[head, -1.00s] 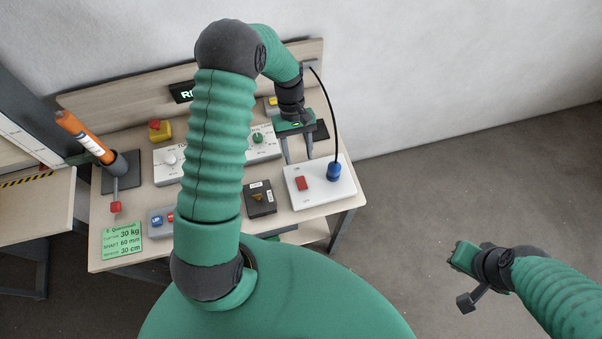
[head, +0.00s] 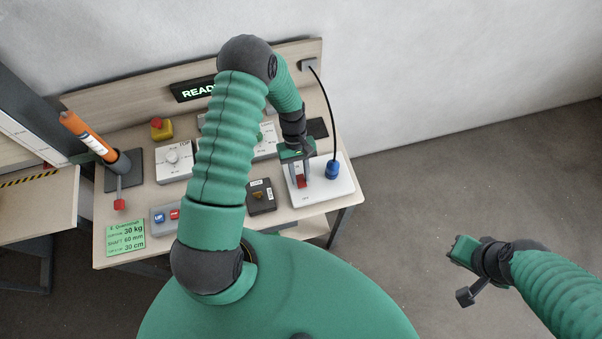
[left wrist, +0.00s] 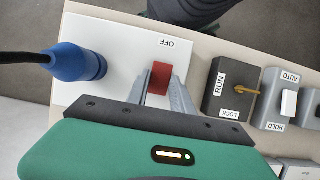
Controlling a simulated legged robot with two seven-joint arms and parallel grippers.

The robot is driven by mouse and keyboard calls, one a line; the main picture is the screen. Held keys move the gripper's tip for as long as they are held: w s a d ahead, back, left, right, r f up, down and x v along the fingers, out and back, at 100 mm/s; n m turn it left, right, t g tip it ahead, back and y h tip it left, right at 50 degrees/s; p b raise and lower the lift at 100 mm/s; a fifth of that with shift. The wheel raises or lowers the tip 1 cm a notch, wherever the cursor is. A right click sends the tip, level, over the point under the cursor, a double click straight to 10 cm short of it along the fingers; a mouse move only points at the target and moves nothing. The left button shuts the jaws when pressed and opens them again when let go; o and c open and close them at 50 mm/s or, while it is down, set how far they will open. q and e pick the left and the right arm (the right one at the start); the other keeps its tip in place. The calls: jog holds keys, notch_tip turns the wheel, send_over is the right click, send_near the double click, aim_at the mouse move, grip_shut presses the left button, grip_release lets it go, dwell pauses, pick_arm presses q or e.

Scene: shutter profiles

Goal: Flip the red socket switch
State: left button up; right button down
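The red socket switch (left wrist: 160,77) stands on a white socket box (left wrist: 120,38), beside an OFF label in the left wrist view. In the head view the switch (head: 301,183) shows just below my left gripper's fingertips. My left gripper (head: 300,176) points down over the box; its grey fingers are apart, one on each side of the switch in the left wrist view. Whether they touch it is not clear. A blue plug (head: 332,170) with a black cable sits in the box. My right gripper (head: 460,258) hangs over the floor, away from the table; its fingers are not clear.
A dark RUN/LOCK key switch box (head: 260,197) stands close to the socket box. A grey AUTO/HOLD box (left wrist: 285,100) is beyond it. An UP button box (head: 164,217), a yellow emergency-stop box (head: 161,129) and an orange cartridge (head: 85,132) are farther left. The table's front edge is near.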

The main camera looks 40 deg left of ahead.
pick_arm(q)
jog(key=shift+w, duration=0.1)
jog(key=shift+c, duration=1)
jog(key=shift+a, duration=0.15)
grip_shut()
jog(key=shift+s+d+r+t+y+p, duration=0.2)
jog(key=shift+d+r+t+y+p, duration=0.1)
jog(key=shift+t+y+p, duration=0.25)
jog(key=shift+s+d+f+t+y, duration=0.1)
jog(key=shift+d+f+t+y, duration=0.1)
jog(key=shift+t+y, duration=0.4)
jog(key=shift+y, duration=0.45)
pick_arm(e)
jog(key=shift+a+r, duration=0.2)
jog(key=shift+r, duration=0.3)
pick_arm(q)
jog(key=o, duration=1)
grip_release()
jog(key=shift+c, duration=0.2)
jog(key=shift+r, duration=0.1)
